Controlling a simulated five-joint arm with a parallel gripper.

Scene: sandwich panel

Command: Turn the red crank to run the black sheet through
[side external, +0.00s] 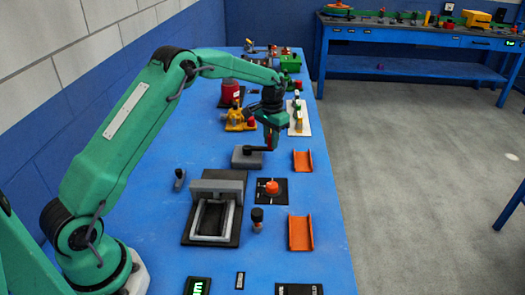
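My gripper (269,144) is at the end of the green arm and points down beside a grey block (246,162). A dark crank arm (256,149) lies over the top of this block. A small red part, perhaps the crank's handle, shows at my gripper's fingertips. The fingers are small and dark here, and I cannot tell whether they are shut on it or only around it. I cannot make out a black sheet. Two orange trays (302,161) (301,234) lie to the right of the block and nearer the camera.
A red knob on a black plate (267,197), a grey frame with a crossbar (217,190) and a dark-topped peg (257,217) stand nearer the camera. A red canister (230,91), yellow fixture (236,121) and white board (299,127) stand beyond. The blue table's right edge is close to the trays.

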